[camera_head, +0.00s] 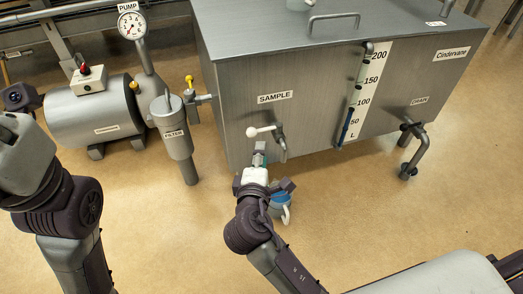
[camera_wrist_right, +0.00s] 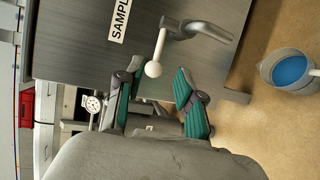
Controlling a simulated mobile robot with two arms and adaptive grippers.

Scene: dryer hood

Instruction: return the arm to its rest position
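My right gripper (camera_head: 259,155) is in front of the tank's sample valve. In the right wrist view the right gripper (camera_wrist_right: 158,88) is open, its green-padded fingers apart with nothing held. The white ball knob of the sample valve lever (camera_wrist_right: 153,69) appears between the fingertips; I cannot tell whether it touches them. In the head view the lever (camera_head: 260,131) points left, under the SAMPLE label. My left arm (camera_head: 68,200) is folded at the left edge, and its gripper fingers are out of the picture.
A mug with blue liquid (camera_wrist_right: 290,72) stands on the floor, partly hidden by my right arm in the head view. The grey tank (camera_head: 228,100) fills the back. A pump (camera_head: 95,115) and a filter (camera_head: 177,140) stand left.

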